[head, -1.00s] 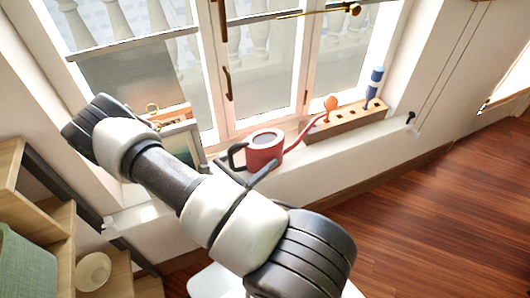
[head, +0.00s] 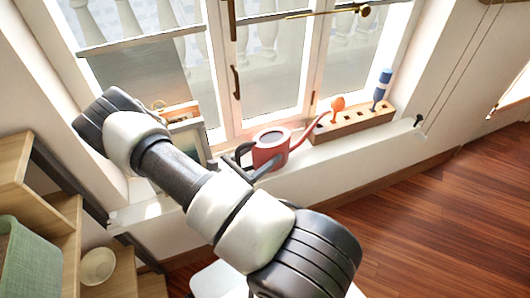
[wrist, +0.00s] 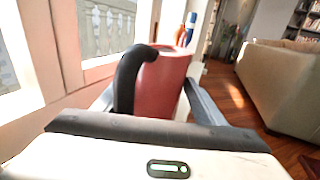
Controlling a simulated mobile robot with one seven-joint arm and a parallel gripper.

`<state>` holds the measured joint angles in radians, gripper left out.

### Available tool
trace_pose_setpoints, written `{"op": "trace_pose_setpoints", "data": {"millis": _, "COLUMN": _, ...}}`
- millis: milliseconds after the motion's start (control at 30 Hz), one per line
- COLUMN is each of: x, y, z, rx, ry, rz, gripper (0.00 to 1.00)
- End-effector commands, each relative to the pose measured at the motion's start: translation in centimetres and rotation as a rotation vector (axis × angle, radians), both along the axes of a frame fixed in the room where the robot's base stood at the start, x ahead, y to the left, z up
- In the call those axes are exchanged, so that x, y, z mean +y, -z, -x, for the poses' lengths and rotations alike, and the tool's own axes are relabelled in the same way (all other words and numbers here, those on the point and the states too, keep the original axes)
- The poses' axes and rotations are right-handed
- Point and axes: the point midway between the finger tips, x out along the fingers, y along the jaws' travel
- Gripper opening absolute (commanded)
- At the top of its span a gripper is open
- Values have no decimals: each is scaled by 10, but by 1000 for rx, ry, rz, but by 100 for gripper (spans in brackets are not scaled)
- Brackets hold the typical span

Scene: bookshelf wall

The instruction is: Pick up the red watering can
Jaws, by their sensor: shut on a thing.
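The red watering can (head: 268,154) with a black handle and a thin red spout is at the window sill in the head view. It is upright, its spout pointing right. In the wrist view its red body (wrist: 160,88) and black handle (wrist: 127,78) fill the middle. My gripper (wrist: 154,100) is shut on the can, with one finger on each side of it. The handle faces my wrist. The exact finger contact and the can's base are hidden, so I cannot tell whether it touches the sill.
A wooden block with holes (head: 352,121), holding an orange-topped tool (head: 338,103) and a blue-handled one (head: 382,84), stands right of the can near its spout. Window panes are close behind. A picture frame (head: 188,138) is left. Wooden shelves (head: 62,217) are lower left; open floor lies right.

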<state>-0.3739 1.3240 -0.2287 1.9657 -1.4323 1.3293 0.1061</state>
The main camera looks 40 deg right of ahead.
Motion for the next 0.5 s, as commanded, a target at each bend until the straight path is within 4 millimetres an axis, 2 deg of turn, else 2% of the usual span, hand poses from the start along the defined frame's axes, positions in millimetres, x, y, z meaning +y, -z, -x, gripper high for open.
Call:
{"op": "trace_pose_setpoints", "data": {"millis": 267, "x": 0, "y": -38, "z": -1, "rx": -5, "ry": 0, "rz": 3, "gripper": 37}}
{"op": "trace_pose_setpoints", "data": {"millis": 500, "x": 0, "y": -95, "z": 0, "rx": -5, "ry": 0, "rz": 3, "gripper": 37}}
